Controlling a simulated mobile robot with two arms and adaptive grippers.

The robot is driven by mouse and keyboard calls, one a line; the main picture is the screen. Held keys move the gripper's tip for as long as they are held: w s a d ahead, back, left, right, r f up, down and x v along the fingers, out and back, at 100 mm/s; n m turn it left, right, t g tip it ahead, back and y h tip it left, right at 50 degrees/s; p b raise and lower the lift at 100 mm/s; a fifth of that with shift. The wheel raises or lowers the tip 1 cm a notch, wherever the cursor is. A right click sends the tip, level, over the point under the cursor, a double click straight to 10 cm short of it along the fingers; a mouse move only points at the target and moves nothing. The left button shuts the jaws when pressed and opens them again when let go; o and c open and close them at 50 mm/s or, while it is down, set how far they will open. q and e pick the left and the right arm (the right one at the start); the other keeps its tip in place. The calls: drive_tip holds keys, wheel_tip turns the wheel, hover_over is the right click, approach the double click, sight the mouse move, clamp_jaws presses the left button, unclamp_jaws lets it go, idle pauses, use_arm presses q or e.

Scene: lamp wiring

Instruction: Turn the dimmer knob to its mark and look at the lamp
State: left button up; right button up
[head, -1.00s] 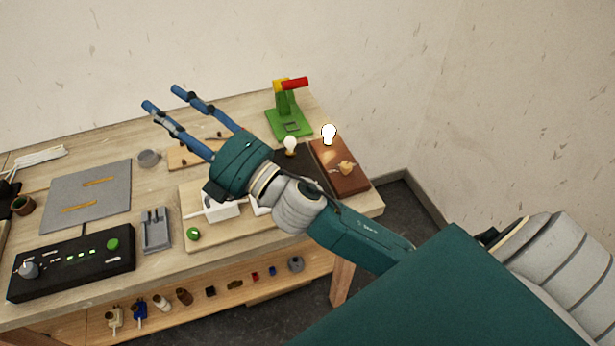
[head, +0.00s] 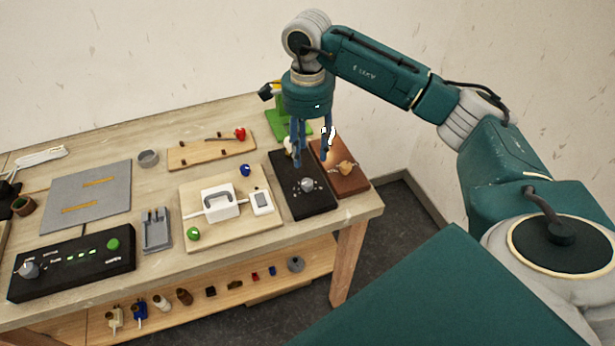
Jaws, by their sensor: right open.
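A black box (head: 318,206) with a round silver knob (head: 306,185) and small marks around it sits near the right end of the table. My right gripper (head: 311,157) points down over the back of this box, open and empty, its blue fingers apart. The knob shows in front of the fingertips, clear of them in the picture. A bright white bulb (head: 329,134) stands at the brown wooden base (head: 350,184) on the right, partly hidden by a finger. A second bulb (head: 288,146) is mostly hidden behind the other finger. My left gripper is out of view.
A white switch block (head: 219,203) sits on a pale board left of the black box. A green stand (head: 276,127) is behind my gripper. Small parts line the lower shelf.

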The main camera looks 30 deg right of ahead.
sight(307, 182)
wheel_tip(307, 182, down, 9)
drive_tip(key=p, duration=0.3)
drive_tip(key=shift+f, duration=0.7)
drive_tip(key=shift+c, duration=0.5)
clamp_jaws()
